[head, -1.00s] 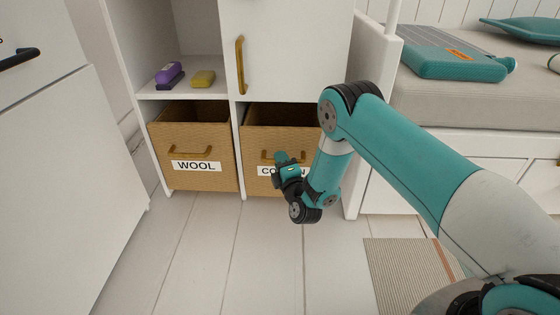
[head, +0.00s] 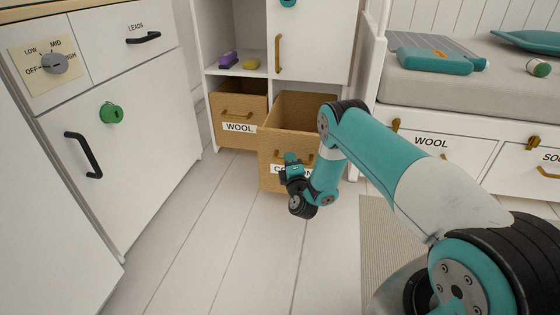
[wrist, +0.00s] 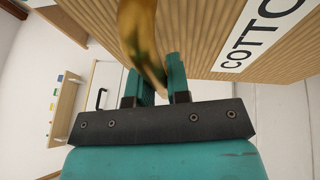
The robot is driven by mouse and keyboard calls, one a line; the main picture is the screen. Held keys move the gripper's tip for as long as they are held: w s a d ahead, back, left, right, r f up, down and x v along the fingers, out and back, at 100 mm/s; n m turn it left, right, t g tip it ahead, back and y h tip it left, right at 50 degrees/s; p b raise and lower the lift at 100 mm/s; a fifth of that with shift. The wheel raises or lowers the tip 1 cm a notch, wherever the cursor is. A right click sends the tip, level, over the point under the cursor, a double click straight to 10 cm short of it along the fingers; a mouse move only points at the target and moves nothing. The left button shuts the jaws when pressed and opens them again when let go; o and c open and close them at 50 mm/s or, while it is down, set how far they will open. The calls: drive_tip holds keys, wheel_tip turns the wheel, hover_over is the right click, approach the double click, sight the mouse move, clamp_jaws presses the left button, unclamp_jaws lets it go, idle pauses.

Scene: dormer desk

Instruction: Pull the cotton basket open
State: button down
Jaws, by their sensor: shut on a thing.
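The cotton basket (head: 272,150) is a woven tan drawer-like basket in the lower right cubby of the white cabinet. It stands out well in front of the neighbouring wool basket (head: 239,112). Its white label is partly covered by my arm in the head view; "COTTO" (wrist: 262,38) shows in the wrist view. My gripper (head: 290,160) is at the basket's front. In the wrist view its teal fingers (wrist: 172,80) are shut on the brass handle (wrist: 140,40). The exact contact is partly hidden.
A white cabinet with a black handle (head: 84,155) and a dial (head: 60,64) stands at left. The bed with drawers (head: 432,150) is at right. A striped rug (head: 375,225) lies near my base. The white plank floor (head: 215,240) before the basket is clear.

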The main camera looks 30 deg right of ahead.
drive_tip(key=shift+s+a, duration=0.55)
drive_tip(key=shift+s, duration=0.3)
drive_tip(key=c, duration=1.1)
unclamp_jaws()
drive_tip(key=p+v, duration=1.7)
drive_tip(key=p, duration=0.2)
drive_tip(key=shift+a+p, duration=0.2)
drive_tip(key=shift+p, duration=0.15)
drive_tip(key=shift+s, duration=0.15)
